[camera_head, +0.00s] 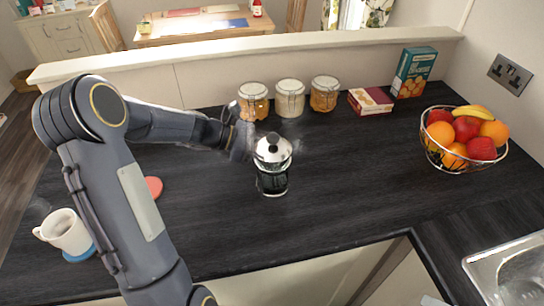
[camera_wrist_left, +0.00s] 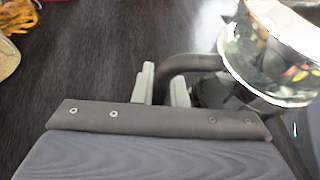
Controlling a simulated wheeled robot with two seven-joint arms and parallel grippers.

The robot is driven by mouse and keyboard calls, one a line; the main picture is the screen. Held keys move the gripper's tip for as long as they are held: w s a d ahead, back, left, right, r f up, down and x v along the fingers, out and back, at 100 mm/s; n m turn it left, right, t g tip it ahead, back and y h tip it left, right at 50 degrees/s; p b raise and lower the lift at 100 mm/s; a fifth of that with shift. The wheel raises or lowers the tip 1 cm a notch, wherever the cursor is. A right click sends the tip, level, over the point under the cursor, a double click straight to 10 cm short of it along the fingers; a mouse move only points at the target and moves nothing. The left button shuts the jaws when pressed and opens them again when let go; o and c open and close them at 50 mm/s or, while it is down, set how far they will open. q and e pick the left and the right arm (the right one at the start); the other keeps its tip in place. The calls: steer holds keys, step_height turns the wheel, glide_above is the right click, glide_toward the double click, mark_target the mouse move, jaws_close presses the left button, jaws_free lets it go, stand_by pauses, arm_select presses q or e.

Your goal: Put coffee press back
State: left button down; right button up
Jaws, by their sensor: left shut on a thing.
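The coffee press (camera_head: 273,182), glass with a silver lid and black knob, is upright over the middle of the dark counter. I cannot tell whether its base touches the counter. My left gripper (camera_head: 242,141) reaches it from the left, at its handle side. In the left wrist view, the fingers of my left gripper (camera_wrist_left: 166,88) are closed around the black handle (camera_wrist_left: 200,62). The shiny lid and part of the glass of the coffee press (camera_wrist_left: 250,55) show at the upper right there. My right gripper is in neither view.
A white mug (camera_head: 66,232) stands on a blue coaster (camera_head: 80,256) at left; a red coaster (camera_head: 153,187) lies nearby. Three jars (camera_head: 290,98), a red box (camera_head: 371,101) and a teal box (camera_head: 414,71) line the back. A fruit basket (camera_head: 455,165) and sink (camera_head: 510,270) are right.

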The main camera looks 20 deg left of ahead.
arm_select(q)
steer(key=shift+w+f, duration=0.15)
steer(key=shift+f, duration=0.75)
steer(key=shift+w+f, duration=0.1)
steer(key=shift+f, duration=0.75)
steer(key=shift+f, duration=0.1)
steer(key=c, duration=1.5)
jaws_free()
steer(key=shift+f, duration=0.1)
steer(key=shift+o, duration=0.2)
steer(key=shift+a+r, duration=0.1)
steer(key=shift+r, duration=0.15)
steer(key=b+v, duration=0.1)
steer(key=v, duration=1.1)
